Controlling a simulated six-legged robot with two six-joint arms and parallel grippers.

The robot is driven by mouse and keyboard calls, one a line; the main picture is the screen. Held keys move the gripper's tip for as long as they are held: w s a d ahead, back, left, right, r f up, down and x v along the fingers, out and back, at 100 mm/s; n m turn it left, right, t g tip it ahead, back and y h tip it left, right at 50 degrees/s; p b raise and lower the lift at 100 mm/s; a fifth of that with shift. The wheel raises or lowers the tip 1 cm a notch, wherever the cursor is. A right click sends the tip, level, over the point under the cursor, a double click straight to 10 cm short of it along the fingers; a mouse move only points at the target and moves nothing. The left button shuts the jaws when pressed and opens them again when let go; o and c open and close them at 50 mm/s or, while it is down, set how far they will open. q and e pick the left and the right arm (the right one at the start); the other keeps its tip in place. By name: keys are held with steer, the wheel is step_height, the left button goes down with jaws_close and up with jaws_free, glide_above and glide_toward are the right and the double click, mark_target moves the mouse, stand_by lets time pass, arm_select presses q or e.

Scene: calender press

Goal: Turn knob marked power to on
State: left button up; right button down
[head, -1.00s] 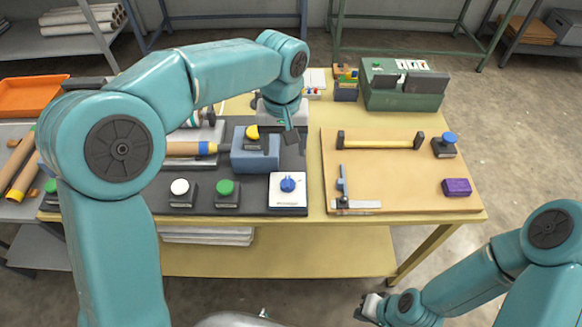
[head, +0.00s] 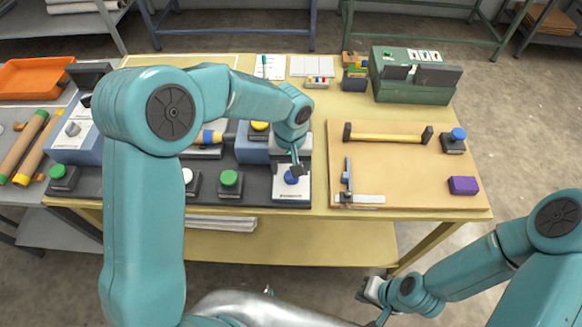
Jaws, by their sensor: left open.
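A blue knob (head: 291,179) sits on a white plate (head: 290,195) at the right end of the dark panel. A grey knob (head: 72,129) stands on a white-faced blue box at the far left. The labels are too small to read, so I cannot tell which knob is marked power. My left gripper (head: 296,168) is open, pointing down just above and behind the blue knob, partly covering it; I cannot tell if they touch. My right gripper (head: 370,292) hangs low in front of the table, away from both knobs; its jaws are unclear.
Green (head: 229,178) and white (head: 187,176) push buttons stand left of the blue knob. A yellow button (head: 259,127) sits on a blue box behind it. A wooden board (head: 400,165) with a yellow-handled bar, a square and a purple block lies to the right.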

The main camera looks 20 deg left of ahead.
arm_select(q)
steer(key=f, duration=0.1)
steer(key=w+f, duration=0.1)
steer(key=f, duration=0.1)
steer(key=shift+d, duration=0.1)
steer(key=shift+s, duration=0.35)
steer(key=shift+w+f, duration=0.1)
steer(key=shift+w, duration=0.15)
steer(key=c, duration=0.8)
steer(key=shift+c, duration=1.2)
steer(key=shift+s, duration=0.1)
